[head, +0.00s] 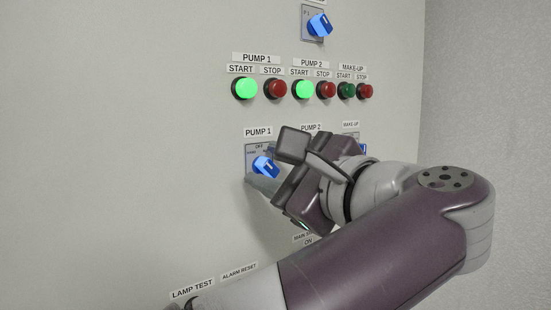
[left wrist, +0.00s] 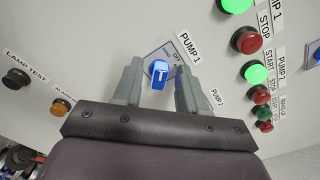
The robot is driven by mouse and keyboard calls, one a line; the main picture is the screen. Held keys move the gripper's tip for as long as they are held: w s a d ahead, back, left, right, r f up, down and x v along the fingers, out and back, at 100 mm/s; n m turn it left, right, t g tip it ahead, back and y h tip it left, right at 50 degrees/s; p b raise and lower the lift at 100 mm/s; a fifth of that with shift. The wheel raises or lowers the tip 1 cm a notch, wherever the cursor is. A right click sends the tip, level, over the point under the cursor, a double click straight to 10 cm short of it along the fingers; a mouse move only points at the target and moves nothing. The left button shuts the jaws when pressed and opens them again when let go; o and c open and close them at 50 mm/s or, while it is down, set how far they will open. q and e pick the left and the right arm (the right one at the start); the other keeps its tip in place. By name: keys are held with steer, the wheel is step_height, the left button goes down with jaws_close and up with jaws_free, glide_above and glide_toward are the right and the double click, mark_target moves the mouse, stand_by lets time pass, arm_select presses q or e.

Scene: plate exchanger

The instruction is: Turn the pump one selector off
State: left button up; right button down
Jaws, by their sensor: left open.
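The pump one selector (head: 264,167) is a blue knob on a grey plate under the PUMP 1 label, with OFF marked at the plate's top. It also shows in the left wrist view (left wrist: 158,72). I cannot tell for sure which mark the knob points to. My left gripper (head: 277,165) is open in front of the panel, reaching the selector from the right. In the left wrist view its two fingers (left wrist: 157,84) stand on either side of the knob, with gaps visible between them and it. My right gripper is not in view.
Above are START and STOP buttons; the PUMP 1 START button (head: 244,88) and PUMP 2 START button (head: 303,89) glow green. Another blue selector (head: 319,25) is at the top. My arm hides the PUMP 2 selector area. LAMP TEST (left wrist: 17,78) and ALARM RESET buttons are lower.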

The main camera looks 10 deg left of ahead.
arm_select(q)
steer(key=shift+w+a+f, duration=0.1)
steer(key=shift+w, duration=0.2)
steer(key=shift+a, duration=0.1)
jaws_close()
